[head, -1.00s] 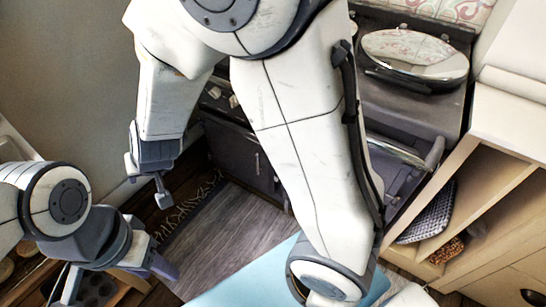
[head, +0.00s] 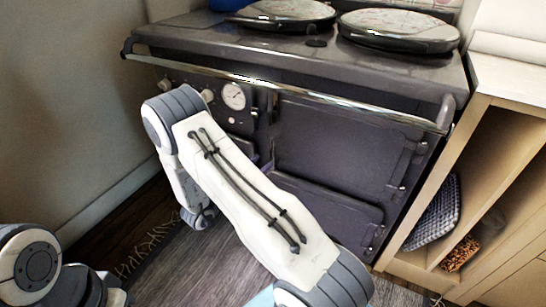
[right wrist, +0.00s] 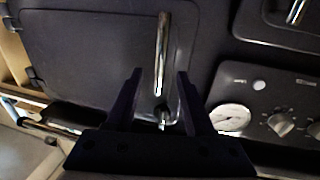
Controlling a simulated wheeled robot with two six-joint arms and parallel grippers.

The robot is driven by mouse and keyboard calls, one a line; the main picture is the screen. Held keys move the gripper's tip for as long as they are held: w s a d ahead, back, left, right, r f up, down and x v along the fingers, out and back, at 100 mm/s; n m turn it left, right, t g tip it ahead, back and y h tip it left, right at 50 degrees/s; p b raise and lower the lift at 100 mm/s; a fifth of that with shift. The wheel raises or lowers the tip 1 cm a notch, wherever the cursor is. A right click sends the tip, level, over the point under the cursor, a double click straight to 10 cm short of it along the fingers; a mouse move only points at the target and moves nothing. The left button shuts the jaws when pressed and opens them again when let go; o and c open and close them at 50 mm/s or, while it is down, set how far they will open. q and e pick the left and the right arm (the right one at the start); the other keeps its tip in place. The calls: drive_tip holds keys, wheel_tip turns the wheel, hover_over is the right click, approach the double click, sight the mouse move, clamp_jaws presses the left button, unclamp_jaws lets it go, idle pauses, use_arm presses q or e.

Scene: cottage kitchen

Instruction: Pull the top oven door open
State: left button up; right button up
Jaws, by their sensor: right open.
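The top oven door (head: 345,145) is a dark panel at the upper right of the range front, and it looks shut. In the right wrist view, turned over, the door (right wrist: 85,60) fills the upper left. Its shiny bar handle (right wrist: 163,45) stands near the door edge beside the gauge. My right gripper (right wrist: 160,76) is open, with a finger on each side of the handle's line; I cannot tell whether they touch it. In the head view my own arm hides most of this gripper. My left gripper is out of view; only part of its arm shows.
A chrome rail (head: 300,88) runs along the range's front edge, above the doors. A lower door (head: 335,215) sits beneath. A gauge (head: 233,96) and knobs are left of the top door. A wooden shelf unit (head: 480,170) stands close on the right.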

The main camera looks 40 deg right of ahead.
sight(271, 155)
drive_tip(key=d, duration=0.3)
drive_tip(key=w+d+b, duration=0.1)
drive_tip(key=d, duration=0.2)
drive_tip(key=shift+w+d, duration=0.2)
drive_tip(key=shift+d, duration=0.2)
clamp_jaws()
drive_tip(key=shift+a, duration=0.1)
idle(0.9)
